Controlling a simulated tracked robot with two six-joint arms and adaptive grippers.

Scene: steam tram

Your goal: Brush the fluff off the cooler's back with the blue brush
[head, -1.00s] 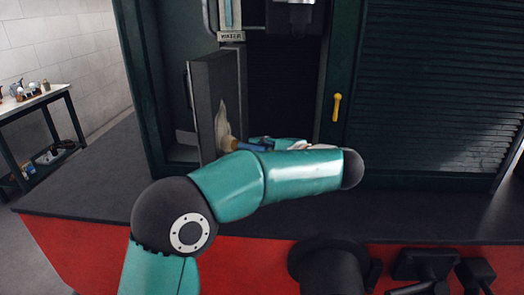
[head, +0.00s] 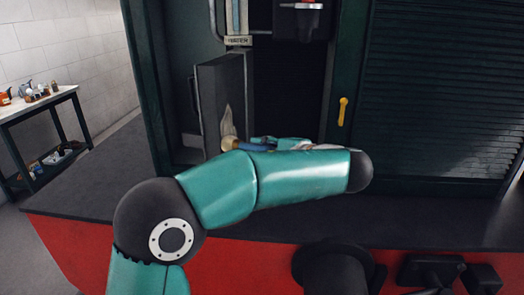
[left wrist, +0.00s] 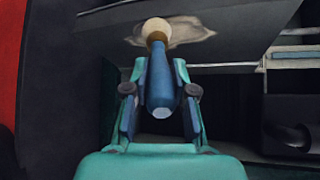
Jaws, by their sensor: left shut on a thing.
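The blue brush (head: 250,147) is in my left gripper (head: 270,143), whose fingers are largely hidden behind my forearm in the head view. In the left wrist view, the left gripper (left wrist: 160,88) is shut around the blue handle (left wrist: 161,92). The brush's pale round end (left wrist: 156,27) points at the cooler and overlaps the fluff; I cannot tell whether it touches. The fluff (left wrist: 190,33) is a pale, ragged patch on the cooler's dark grey face (left wrist: 235,25). In the head view, the fluff (head: 228,112) shows on the upright cooler (head: 221,78). My right gripper is out of view.
The cooler stands in a dark green doorway (head: 150,95). A yellow handle (head: 343,111) is on the frame to its right, beside a slatted shutter (head: 435,90). A dark floor (head: 90,190) with a red edge lies in front. A small table (head: 45,105) stands far left.

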